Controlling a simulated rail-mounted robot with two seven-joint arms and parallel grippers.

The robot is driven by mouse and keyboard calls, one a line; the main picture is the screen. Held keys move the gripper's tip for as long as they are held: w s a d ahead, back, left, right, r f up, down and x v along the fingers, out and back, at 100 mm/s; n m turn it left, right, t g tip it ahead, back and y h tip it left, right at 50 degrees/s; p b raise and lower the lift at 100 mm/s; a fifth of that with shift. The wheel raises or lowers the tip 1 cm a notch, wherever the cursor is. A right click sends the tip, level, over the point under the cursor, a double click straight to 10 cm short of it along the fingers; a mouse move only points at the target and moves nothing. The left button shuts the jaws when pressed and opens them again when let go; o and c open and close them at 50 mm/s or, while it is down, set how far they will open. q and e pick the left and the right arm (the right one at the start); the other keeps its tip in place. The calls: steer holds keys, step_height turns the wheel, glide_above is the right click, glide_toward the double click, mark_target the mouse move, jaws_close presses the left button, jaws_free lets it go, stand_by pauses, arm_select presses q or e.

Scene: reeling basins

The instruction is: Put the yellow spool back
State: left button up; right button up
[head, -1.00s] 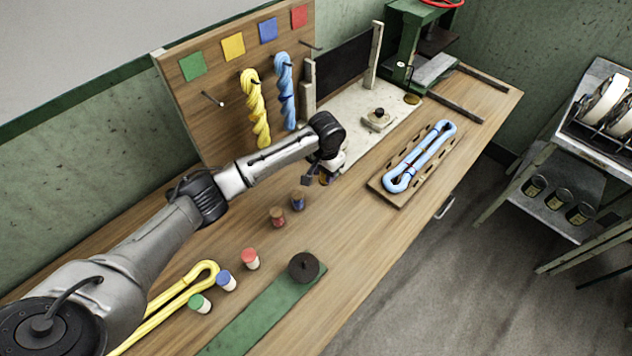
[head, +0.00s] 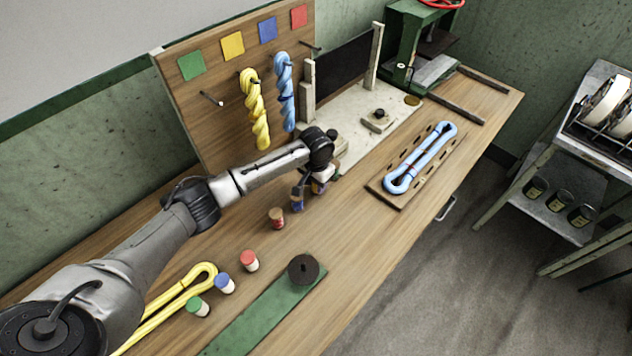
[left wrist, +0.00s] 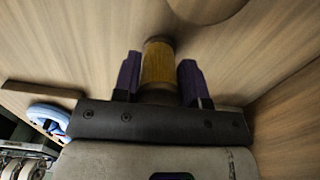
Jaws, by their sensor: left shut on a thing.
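The yellow spool (left wrist: 158,64) stands between the two purple fingers of my left gripper (left wrist: 158,80) in the left wrist view. The fingers are closed on its sides. In the head view my left gripper (head: 317,186) is low over the middle of the bench, and the spool is largely hidden by the fingers and wrist. I cannot tell whether the spool touches the bench. My right gripper is not in view.
Several capped spools and a yellow skein (head: 165,309) lie nearby. A board with a blue skein (head: 411,170) is at right. A pegboard (head: 205,125) stands behind.

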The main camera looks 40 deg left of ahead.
arm_select(q)
steer(key=shift+f, duration=0.15)
steer(key=o, duration=0.9)
steer(key=shift+o, duration=0.2)
steer(key=shift+r, duration=0.5)
step_height(320, 180, up, 11)
steer(key=p, duration=0.2)
steer(key=shift+r, duration=0.2)
